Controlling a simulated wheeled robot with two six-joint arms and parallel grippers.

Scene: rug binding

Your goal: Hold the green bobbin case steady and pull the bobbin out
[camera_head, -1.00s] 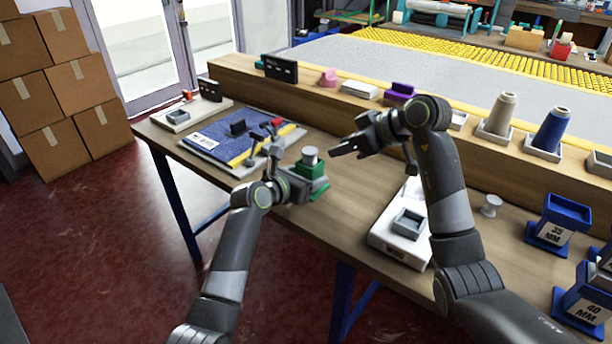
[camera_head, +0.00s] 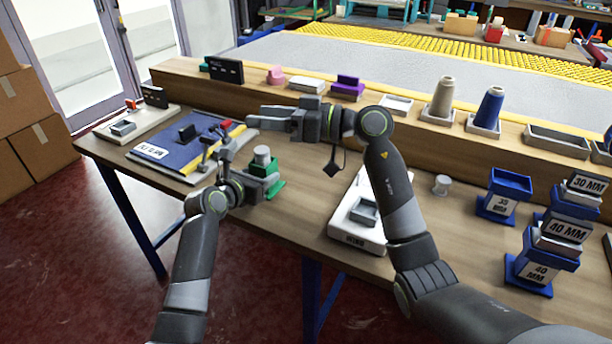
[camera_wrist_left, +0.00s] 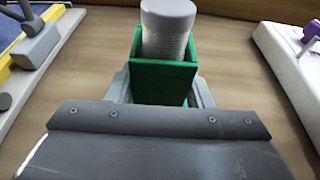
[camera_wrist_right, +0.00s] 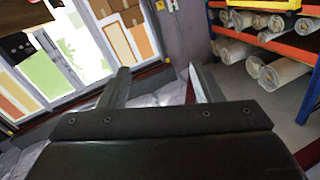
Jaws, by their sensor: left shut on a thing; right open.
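The green bobbin case (camera_head: 276,187) stands on the wooden table, left of centre in the head view. A pale grey bobbin (camera_head: 262,156) stands upright in it, its upper part sticking out. My left gripper (camera_head: 254,189) is shut on the case; in the left wrist view its fingers press on both sides of the green case (camera_wrist_left: 160,82), with the bobbin (camera_wrist_left: 167,30) rising from its open top. My right gripper (camera_head: 268,116) is open and empty, apart from the bobbin and beyond it in the head view. In the right wrist view nothing sits between its fingers (camera_wrist_right: 162,86).
A blue mat (camera_head: 184,146) with levers and a red-tipped part lies left of the case. A white base with a grey tray (camera_head: 360,222) and a small spool (camera_head: 441,184) are to the right. The wooden ledge (camera_head: 400,115) runs behind. Bare table lies between case and white base.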

